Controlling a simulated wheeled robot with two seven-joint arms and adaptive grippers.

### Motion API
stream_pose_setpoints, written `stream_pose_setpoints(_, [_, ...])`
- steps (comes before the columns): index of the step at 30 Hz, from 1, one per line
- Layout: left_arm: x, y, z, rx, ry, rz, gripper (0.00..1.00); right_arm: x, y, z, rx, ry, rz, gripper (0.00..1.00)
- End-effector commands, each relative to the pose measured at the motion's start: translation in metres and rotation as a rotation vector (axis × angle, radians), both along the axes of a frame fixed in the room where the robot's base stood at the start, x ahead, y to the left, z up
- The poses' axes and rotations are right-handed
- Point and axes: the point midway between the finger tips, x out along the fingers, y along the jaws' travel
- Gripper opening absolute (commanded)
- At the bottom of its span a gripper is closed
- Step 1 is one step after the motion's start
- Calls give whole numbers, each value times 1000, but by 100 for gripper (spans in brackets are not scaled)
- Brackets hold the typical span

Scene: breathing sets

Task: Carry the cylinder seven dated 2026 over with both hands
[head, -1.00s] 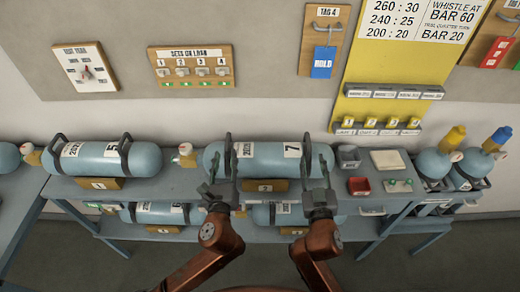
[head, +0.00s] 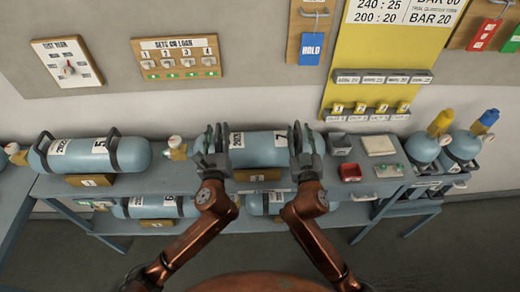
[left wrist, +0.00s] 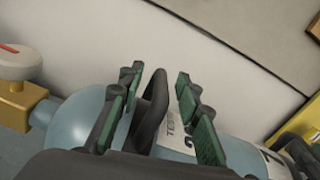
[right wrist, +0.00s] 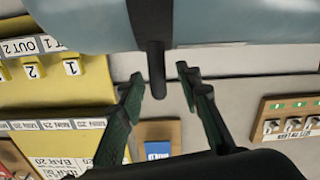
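The light blue cylinder seven (head: 260,150) lies on its side on the bench's upper shelf, a dark handle near each end. Its 7 label is partly covered by my right gripper, and the date label is only partly readable. My left gripper (head: 211,148) is at the left handle. In the left wrist view the handle (left wrist: 153,108) stands between its parted fingers, with the cylinder (left wrist: 75,125) below. My right gripper (head: 304,147) is at the right handle. In the right wrist view the handle (right wrist: 157,72) reaches between its parted fingers. Neither gripper visibly clamps.
Cylinder five (head: 80,154) lies to the left on the same shelf. More cylinders (head: 150,207) lie on the shelf below. Cylinders with yellow and blue tops (head: 462,146) stand at the right. Wall boards hang behind.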

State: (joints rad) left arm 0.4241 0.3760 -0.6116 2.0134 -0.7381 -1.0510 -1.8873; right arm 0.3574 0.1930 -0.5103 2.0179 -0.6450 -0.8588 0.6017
Motion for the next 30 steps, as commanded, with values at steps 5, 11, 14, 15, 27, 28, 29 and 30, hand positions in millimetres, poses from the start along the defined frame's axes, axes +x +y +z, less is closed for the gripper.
stream_pose_setpoints(5, [10,1,0,-1,1,1,32,10,0,0,-1,0,-1,32])
stream_pose_setpoints(11, [11,0,0,-2,1,-1,32,10,-1,0,0,0,-3,32])
stream_pose_setpoints(14, [11,-1,0,-2,0,-2,30,10,-1,0,0,0,-3,30])
stream_pose_setpoints(15, [11,-1,0,-2,0,-2,27,10,-1,0,0,0,-3,27])
stream_pose_setpoints(27, [10,-1,0,-1,1,-2,0,10,-1,0,0,0,-3,0])
stream_pose_setpoints(28, [10,-1,0,-1,1,-2,0,10,-1,0,0,0,-3,0])
stream_pose_setpoints(29, [10,-1,0,-1,1,-2,0,10,-1,0,0,0,-3,0])
stream_pose_setpoints(30, [10,-1,0,-1,1,-2,0,10,-1,0,0,0,-3,0])
